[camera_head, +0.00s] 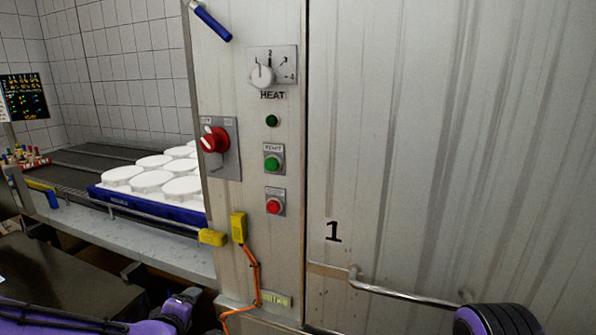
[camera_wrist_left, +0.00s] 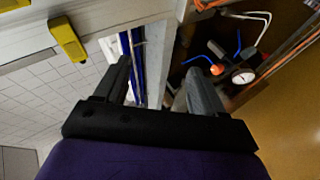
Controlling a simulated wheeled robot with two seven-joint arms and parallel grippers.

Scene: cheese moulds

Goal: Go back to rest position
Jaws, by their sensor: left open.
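My left gripper shows in the left wrist view (camera_wrist_left: 160,84), with its two dark fingers apart and nothing between them. It faces tiled wall, blue strips and pipework beyond the fingertips. In the head view, part of my purple left arm (camera_head: 172,311) comes in low from the left, below and in front of the metal cabinet (camera_head: 221,110); its fingers cannot be made out there. A purple and black part of my right arm (camera_head: 497,320) shows at the bottom right, but the right gripper is out of view.
The cabinet carries a heat dial (camera_head: 263,76), a red rotary switch (camera_head: 214,140), and green (camera_head: 272,162) and red (camera_head: 274,205) buttons. A metal handle (camera_head: 400,293) juts from the large panel. White moulds (camera_head: 152,181) sit in a blue tray (camera_head: 150,206) at left.

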